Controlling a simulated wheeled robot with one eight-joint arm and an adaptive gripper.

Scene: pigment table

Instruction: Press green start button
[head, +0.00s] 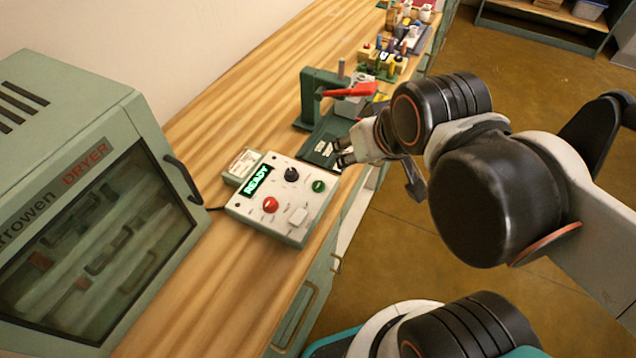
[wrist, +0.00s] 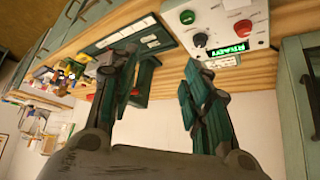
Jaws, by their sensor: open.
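The green start button (head: 318,186) is a small round button on the upper right of a pale control box (head: 262,222). The box's display (head: 257,180) glows green and reads READY. A red button (head: 270,205), a black knob (head: 292,174) and a pale square switch (head: 298,216) share the panel. In the wrist view the green button (wrist: 187,17) is at the top, beyond my gripper (wrist: 160,75). My gripper is open and empty, its fingers apart. In the head view my gripper (head: 342,152) is just past the box's far right corner, apart from the button.
A green dryer cabinet (head: 120,130) with a glass door stands left of the box. A green press with a red lever (head: 350,89) stands behind my gripper. Several small items (head: 400,45) crowd the far table end. Bare wood (head: 215,270) lies between dryer and box.

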